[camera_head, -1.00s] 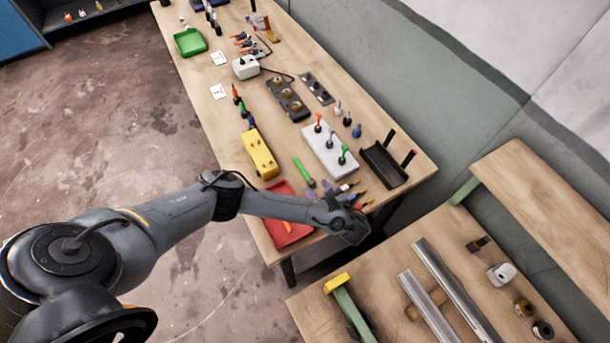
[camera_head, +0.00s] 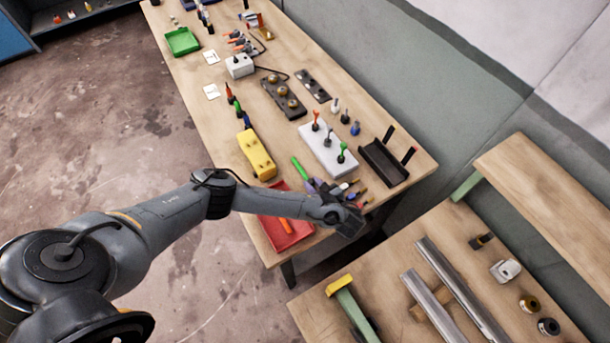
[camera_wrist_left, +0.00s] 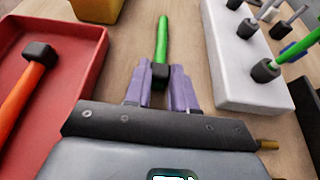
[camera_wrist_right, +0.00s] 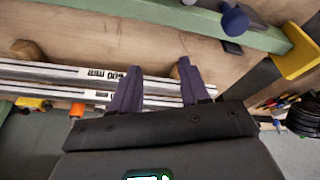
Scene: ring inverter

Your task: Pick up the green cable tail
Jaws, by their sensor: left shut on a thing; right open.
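The green cable tail (camera_head: 301,169) lies near the front of the long table, between the red tray and the light grey block. In the left wrist view the green cable tail (camera_wrist_left: 163,38) points away from me, with its black end between the purple fingers. My left gripper (camera_wrist_left: 161,78) is shut on that black end; it also shows in the head view (camera_head: 316,185). Whether the tail is clear of the table I cannot tell. My right gripper (camera_wrist_right: 158,72) is open with nothing between its fingers, and is out of the head view.
The red tray (camera_head: 271,232) with an orange-handled piece is left of the left gripper. A light grey block (camera_head: 321,157) with upright cable ends stands right. A yellow block (camera_head: 257,153) is behind. Metal rails (camera_wrist_right: 65,88) lie beyond my right gripper.

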